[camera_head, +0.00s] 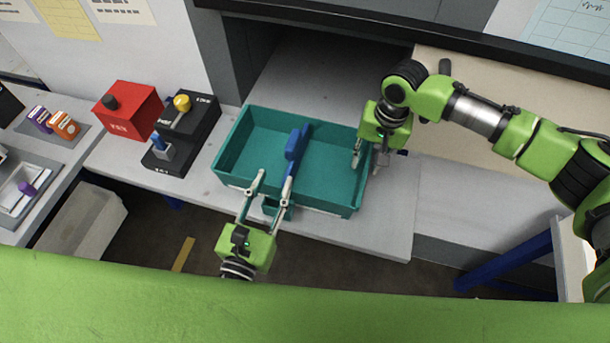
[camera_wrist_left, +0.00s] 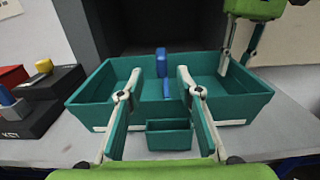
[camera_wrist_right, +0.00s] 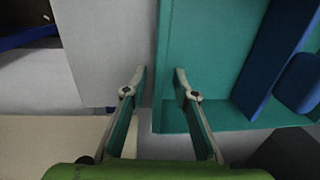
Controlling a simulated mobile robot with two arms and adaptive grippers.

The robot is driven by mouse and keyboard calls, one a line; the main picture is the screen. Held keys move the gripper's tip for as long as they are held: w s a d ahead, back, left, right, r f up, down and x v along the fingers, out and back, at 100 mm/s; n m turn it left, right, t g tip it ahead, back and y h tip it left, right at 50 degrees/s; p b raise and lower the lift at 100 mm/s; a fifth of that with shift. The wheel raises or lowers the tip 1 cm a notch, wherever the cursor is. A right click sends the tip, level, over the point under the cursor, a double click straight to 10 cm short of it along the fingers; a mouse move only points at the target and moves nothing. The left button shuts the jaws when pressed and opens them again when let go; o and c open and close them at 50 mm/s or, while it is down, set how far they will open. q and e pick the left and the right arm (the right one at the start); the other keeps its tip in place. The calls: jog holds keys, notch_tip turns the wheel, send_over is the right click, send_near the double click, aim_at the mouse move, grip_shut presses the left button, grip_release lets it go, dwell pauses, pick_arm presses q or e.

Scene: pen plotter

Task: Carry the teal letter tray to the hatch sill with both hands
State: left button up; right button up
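The teal letter tray (camera_head: 237,165) sits on the grey counter in front of a dark recessed opening. A blue upright piece (camera_head: 295,145) stands inside it, and a small teal box-shaped part (camera_head: 278,209) is at its front side. My left gripper (camera_head: 276,176) is open at the front side; in the left wrist view its fingers (camera_wrist_left: 159,76) are spread either side of the small teal part (camera_wrist_left: 169,136). My right gripper (camera_head: 368,160) is at the tray's right end. In the right wrist view its open fingers (camera_wrist_right: 157,80) straddle the tray's end wall, with gaps on both sides.
A red box (camera_head: 130,110) and a black stand (camera_head: 181,135) with yellow and blue parts are left of the tray. The grey surface behind the tray (camera_head: 315,85) is clear. A beige board (camera_head: 470,110) is behind my right arm.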

notch_tip(320, 180, up, 9)
jog(key=shift+d+f, duration=0.2)
jog(key=shift+d, duration=0.2)
jog(key=shift+s+f, duration=0.1)
